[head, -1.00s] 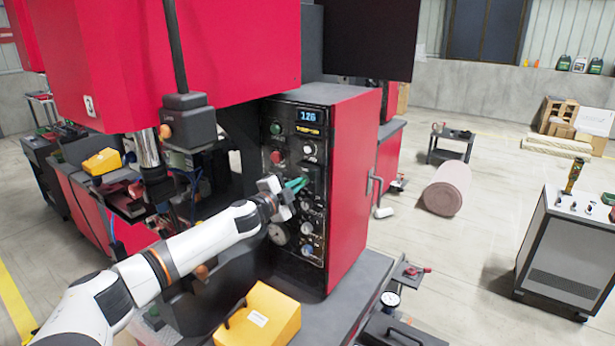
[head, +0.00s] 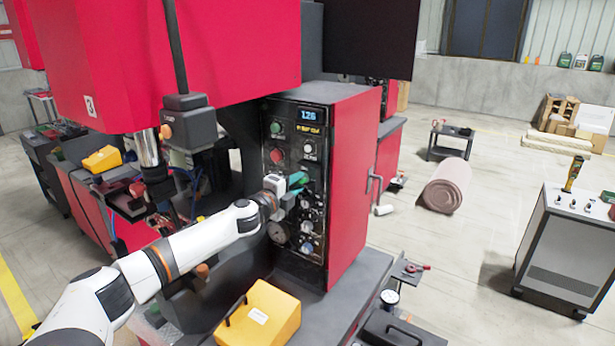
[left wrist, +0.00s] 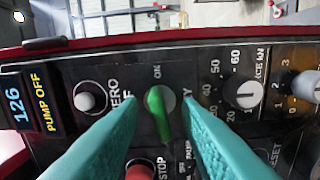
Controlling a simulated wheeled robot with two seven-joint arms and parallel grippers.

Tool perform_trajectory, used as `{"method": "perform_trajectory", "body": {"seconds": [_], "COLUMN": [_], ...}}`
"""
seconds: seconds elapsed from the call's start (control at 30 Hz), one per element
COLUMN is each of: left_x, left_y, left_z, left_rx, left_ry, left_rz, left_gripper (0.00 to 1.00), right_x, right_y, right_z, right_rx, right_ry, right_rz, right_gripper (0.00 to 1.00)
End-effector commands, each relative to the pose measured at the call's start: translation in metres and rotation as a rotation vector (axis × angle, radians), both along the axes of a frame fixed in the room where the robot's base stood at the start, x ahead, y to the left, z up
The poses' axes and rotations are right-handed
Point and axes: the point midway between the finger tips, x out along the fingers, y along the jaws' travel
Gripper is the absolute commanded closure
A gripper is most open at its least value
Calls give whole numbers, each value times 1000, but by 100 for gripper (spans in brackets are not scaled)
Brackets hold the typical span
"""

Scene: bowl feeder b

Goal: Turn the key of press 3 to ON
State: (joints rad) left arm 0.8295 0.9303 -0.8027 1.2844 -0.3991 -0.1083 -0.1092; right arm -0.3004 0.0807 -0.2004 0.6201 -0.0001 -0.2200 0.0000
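Press 3 (head: 90,106) is the red machine with a dark control panel (head: 284,158). My left gripper (head: 303,184) is at the middle of the panel and hides the key in the head view. In the left wrist view the green key (left wrist: 158,110) sits in a round metal lock, with an ON label (left wrist: 157,72) above it. Its long side runs roughly up and down there. My left gripper's teal fingers (left wrist: 158,106) are apart, one on each side of the key, with gaps visible. The left finger partly covers the OFF label. My right gripper is not in view.
Close to the key are a white knob (left wrist: 90,100), a red stop button (left wrist: 139,172) and a dial knob (left wrist: 245,95). A yellow box (head: 262,314) stands on the bench below. A grey cabinet (head: 568,250) stands at the right, with open floor between.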

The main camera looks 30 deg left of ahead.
Motion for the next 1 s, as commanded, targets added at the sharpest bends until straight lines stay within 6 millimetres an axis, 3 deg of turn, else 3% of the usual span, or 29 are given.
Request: {"method": "perform_trajectory", "body": {"seconds": [0.33, 1.0], "left_x": [-4, -67], "left_y": [1, 6], "left_z": [-1, -1], "left_rx": [-2, -3], "left_ry": [1, 1], "left_rz": [1, 0], "left_gripper": [67, 67], "right_x": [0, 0], "right_y": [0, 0], "right_z": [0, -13], "right_rx": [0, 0], "right_ry": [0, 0], "right_rz": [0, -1], "right_gripper": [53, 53]}}
